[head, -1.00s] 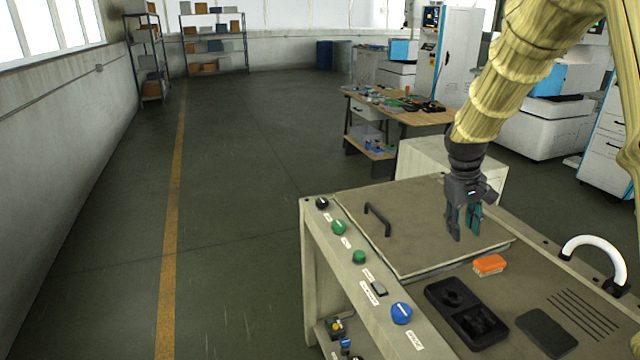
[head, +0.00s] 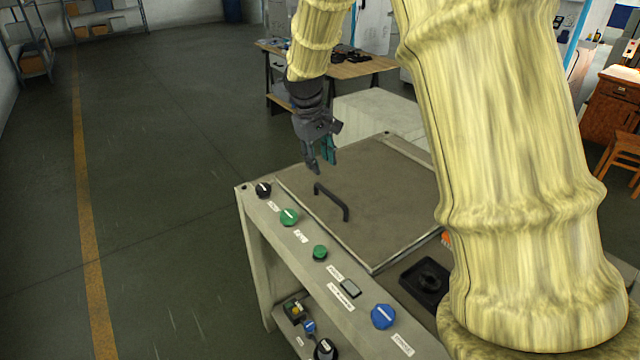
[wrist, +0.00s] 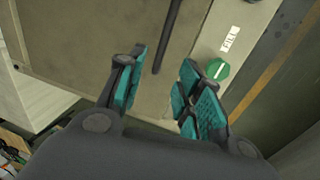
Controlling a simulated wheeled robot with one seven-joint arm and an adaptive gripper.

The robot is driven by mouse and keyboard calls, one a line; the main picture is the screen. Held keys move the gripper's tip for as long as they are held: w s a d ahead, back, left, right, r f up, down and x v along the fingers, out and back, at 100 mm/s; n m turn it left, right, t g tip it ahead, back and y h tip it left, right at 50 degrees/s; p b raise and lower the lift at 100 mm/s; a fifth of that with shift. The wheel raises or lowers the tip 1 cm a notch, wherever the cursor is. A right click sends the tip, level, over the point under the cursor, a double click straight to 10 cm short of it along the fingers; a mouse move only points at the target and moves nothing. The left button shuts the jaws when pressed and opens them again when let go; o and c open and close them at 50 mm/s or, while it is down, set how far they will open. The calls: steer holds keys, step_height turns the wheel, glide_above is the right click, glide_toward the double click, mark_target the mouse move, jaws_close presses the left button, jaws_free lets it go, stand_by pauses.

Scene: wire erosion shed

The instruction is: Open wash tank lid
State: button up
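The wash tank lid (head: 375,190) is a flat brown-grey panel lying closed on top of the bench unit. Its dark bar handle (head: 332,202) stands near the lid's left side. My gripper (head: 320,168) is above the lid, just beyond the handle, pointing down and empty. In the wrist view my gripper (wrist: 158,95) has its teal-padded fingers spread apart. The handle (wrist: 168,38) shows there as a dark bar ahead of the fingers, in line with the gap between them. The fingers appear apart from it.
A control strip along the unit's left edge carries green knobs (head: 289,217), a blue knob (head: 384,316) and a black knob (head: 263,189). A black tray (head: 424,284) sits in front of the lid. A wooden workbench (head: 345,68) stands behind. Floor at left is clear.

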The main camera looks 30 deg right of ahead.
mark_target(326, 190)
steer(key=f, duration=0.3)
steer(key=d+f+p, duration=0.1)
steer(key=f, duration=0.6)
steer(key=shift+d+p, duration=0.35)
jaws_close()
steer(key=shift+w, duration=0.1)
